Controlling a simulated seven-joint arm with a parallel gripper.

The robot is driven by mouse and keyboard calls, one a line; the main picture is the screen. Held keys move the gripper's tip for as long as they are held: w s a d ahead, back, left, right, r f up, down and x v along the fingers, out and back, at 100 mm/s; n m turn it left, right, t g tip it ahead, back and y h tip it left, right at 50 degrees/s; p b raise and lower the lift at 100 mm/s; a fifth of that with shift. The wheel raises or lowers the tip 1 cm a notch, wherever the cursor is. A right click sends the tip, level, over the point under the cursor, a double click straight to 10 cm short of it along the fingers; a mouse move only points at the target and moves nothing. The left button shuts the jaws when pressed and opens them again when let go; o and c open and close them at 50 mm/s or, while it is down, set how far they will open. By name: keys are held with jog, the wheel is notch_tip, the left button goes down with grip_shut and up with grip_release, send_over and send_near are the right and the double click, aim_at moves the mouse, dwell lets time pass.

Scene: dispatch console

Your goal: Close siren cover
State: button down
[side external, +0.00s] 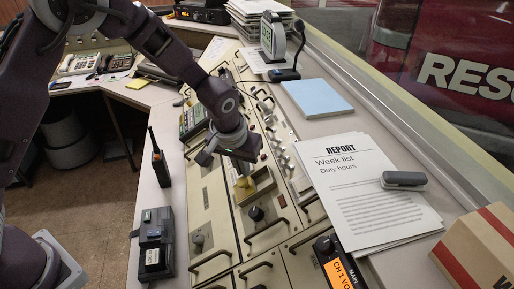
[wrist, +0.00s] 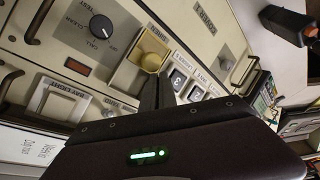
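A yellow, box-like piece (wrist: 150,53) stands on the beige console panel in the wrist view, beside a tan square frame (wrist: 124,76). In the side view the yellow piece (side external: 244,183) shows just below my gripper (side external: 241,160). My gripper's dark fingers (wrist: 158,84) are close together and look shut with nothing between them. Their tips are near the lower right edge of the yellow piece. I cannot tell whether they touch it. The far side of the cover is hidden.
A black rotary knob (wrist: 102,27) and numbered switches (wrist: 178,79) sit close to the yellow piece. Console handles (side external: 212,258) stick up from the panel. A radio handset (side external: 159,160) stands at left. Papers (side external: 365,190) and a blue pad (side external: 317,97) lie at right.

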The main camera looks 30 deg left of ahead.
jog(key=s+a+r, duration=0.1)
jog(key=s+r, duration=0.1)
jog(key=r, duration=0.6)
jog(key=s+a+r, duration=0.2)
jog(key=r, duration=0.7)
jog(key=s+a+r+h, duration=0.1)
jog(key=s+a+r, duration=0.15)
jog(key=s, duration=0.35)
jog(key=s+a+r, duration=0.2)
jog(key=s+r, duration=0.1)
jog(key=s, duration=0.2)
jog(key=s+a+f+m+t, duration=0.1)
jog(key=s+a+f+m, duration=0.1)
jog(key=s, duration=1.2)
jog(key=shift+s+f+t, duration=0.25)
jog(key=shift+s+t, duration=0.15)
